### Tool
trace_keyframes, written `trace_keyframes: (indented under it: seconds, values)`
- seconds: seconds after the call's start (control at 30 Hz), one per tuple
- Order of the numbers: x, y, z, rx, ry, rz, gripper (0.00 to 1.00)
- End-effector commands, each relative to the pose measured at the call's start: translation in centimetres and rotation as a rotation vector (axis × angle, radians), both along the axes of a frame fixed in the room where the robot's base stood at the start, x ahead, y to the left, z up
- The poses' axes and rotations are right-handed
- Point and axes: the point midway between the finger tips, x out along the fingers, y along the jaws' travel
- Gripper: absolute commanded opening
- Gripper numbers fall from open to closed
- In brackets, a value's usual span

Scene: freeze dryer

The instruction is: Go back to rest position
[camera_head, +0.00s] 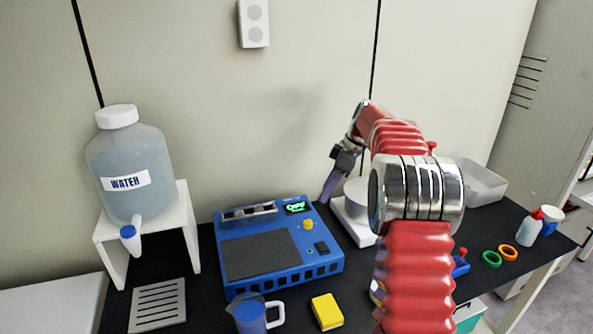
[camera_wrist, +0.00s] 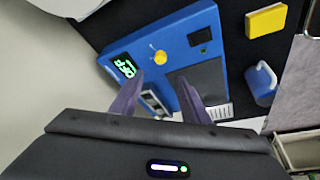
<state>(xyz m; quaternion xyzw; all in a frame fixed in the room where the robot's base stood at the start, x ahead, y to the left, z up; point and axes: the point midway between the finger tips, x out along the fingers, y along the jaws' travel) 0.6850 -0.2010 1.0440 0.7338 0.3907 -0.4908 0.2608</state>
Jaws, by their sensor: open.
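My gripper (camera_head: 330,186) points downward beside the right end of the blue device in the head view, with my red arm (camera_head: 395,135) reaching over from the right. In the wrist view the two purple fingers of my gripper (camera_wrist: 160,97) are apart with nothing held between them. Behind them is the blue device (camera_wrist: 210,40) with a yellow knob, a dark panel and a lit green display. The same blue device (camera_head: 232,288) stands on the black bench in the head view. I cannot tell the exact height of the fingertips above the bench.
A water carboy (camera_head: 130,170) stands on a white stand at left. A blue jug (camera_head: 250,315) and yellow sponge (camera_head: 327,311) lie in front of the device. A white appliance (camera_head: 352,222), partly hidden by my arm, a tray (camera_head: 485,188), rings and bottles are at right.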

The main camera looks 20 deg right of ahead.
Motion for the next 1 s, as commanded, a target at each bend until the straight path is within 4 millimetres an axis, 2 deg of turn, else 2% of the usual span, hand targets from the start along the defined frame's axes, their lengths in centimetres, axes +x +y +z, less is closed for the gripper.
trace_keyframes:
  seconds: [0.17,0.37,0.47,0.6,0.7,0.87,1.0]
  values:
    - [0.0,0.0,0.0,0.003,0.004,-0.013,0.42]
    - [0.4,-0.4,-0.1,0.017,0.029,-0.135,0.42]
    - [0.1,-0.7,-1.3,0.024,0.07,-0.233,0.42]
    - [-1.4,-0.8,-3.9,0.034,0.152,-0.385,0.42]
    - [-3.0,-0.6,-4.7,0.034,0.198,-0.49,0.42]
    - [-6.0,0.7,-4.8,0.021,0.253,-0.651,0.42]
    - [-8.7,2.4,-4.0,0.006,0.276,-0.765,0.42]
